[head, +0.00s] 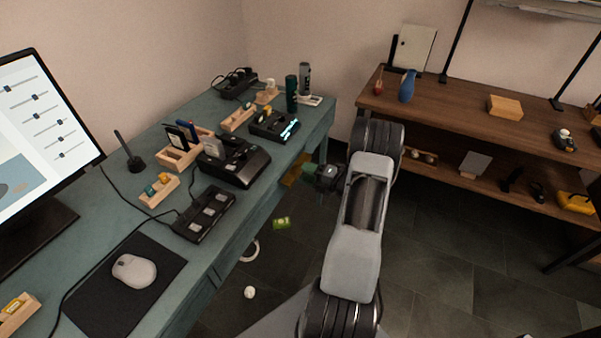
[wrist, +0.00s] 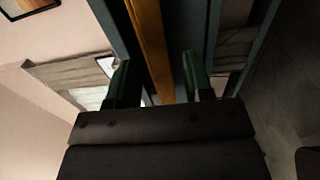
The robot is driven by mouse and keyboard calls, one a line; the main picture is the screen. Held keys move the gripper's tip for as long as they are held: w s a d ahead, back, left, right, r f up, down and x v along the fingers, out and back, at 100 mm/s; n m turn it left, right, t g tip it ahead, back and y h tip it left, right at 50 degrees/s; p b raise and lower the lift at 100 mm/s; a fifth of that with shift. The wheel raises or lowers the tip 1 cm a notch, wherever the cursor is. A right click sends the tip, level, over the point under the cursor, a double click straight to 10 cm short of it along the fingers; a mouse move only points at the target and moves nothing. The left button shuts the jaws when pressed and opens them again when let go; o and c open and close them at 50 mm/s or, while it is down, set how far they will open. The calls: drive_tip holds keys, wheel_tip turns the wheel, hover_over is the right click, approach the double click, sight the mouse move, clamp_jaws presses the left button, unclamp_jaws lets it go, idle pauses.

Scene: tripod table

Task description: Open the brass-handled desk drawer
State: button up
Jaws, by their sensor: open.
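The teal desk (head: 232,205) runs along the left in the head view. A brass-coloured handle (head: 291,174) shows at its front, just left of my gripper (head: 307,173). In the wrist view the handle (wrist: 151,42) is a long golden bar running up the picture between the two green fingers of my gripper (wrist: 157,80). The fingers stand apart, one on each side of the bar, with gaps visible. I cannot tell how far the bar reaches between them in depth. The drawer front is mostly hidden, and I cannot tell whether it stands out from the desk.
A monitor (head: 40,130), a mouse (head: 134,270) and several small holders and devices stand on the desk. A wooden shelf unit (head: 455,107) stands at the right. A green item (head: 282,223) and a white ball (head: 250,292) show below the desk edge. Dark floor (head: 440,260) is open at the right.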

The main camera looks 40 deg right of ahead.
drive_tip(key=shift+x, duration=1.35)
drive_tip(key=shift+c, duration=0.2)
clamp_jaws()
